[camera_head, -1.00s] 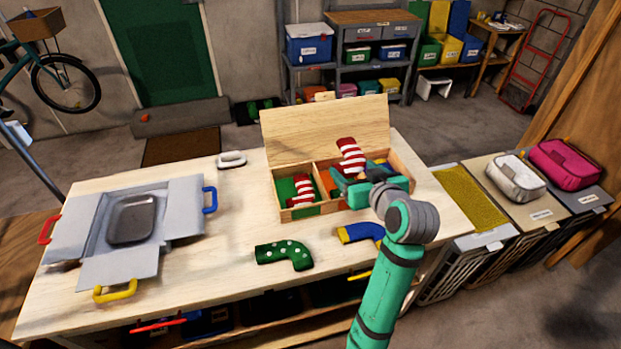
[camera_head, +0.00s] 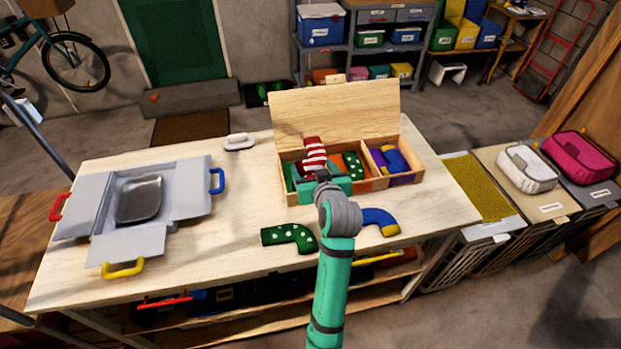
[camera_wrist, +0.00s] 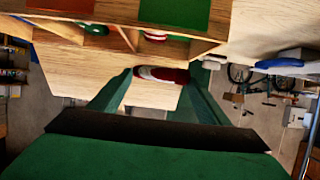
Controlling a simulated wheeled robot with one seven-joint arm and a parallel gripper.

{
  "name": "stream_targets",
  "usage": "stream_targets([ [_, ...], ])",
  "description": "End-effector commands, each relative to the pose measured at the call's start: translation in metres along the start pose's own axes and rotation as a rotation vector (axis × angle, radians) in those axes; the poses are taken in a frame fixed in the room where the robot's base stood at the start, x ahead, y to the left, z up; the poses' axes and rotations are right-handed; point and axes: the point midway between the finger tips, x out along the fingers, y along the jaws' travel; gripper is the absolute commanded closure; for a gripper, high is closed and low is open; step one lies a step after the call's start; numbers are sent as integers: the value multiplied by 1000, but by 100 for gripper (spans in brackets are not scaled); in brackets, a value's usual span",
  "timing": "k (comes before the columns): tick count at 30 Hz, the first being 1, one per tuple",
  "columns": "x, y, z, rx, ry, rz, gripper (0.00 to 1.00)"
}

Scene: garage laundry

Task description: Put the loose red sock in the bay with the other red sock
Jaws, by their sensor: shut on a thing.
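The loose red sock, striped red and white (camera_head: 315,153), is held upright in my gripper (camera_head: 322,182) above the left part of the divided wooden box (camera_head: 362,190). In the wrist view the held sock (camera_wrist: 165,74) sits between my fingertips, with the box walls beyond. My gripper is shut on it. The left bay has a green floor (camera_wrist: 175,12) and is largely hidden by my gripper in the head view. A bit of the other red sock (camera_wrist: 155,37) shows at that bay's edge in the wrist view.
The middle bay is orange and holds a green dotted sock (camera_head: 353,165); the purple right bay holds a blue sock (camera_head: 395,160). A loose green dotted sock (camera_head: 289,237) and blue sock (camera_head: 380,221) lie in front of the box. The raised lid (camera_head: 335,112) stands behind.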

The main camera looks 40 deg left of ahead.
Motion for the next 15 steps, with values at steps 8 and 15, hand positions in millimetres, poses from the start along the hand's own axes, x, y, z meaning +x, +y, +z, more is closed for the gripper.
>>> stream_targets([
  [8, 14, -7, 25, 2, -4, 0, 51],
  [15, 19, -7, 36, 0, 1, 1, 51],
])
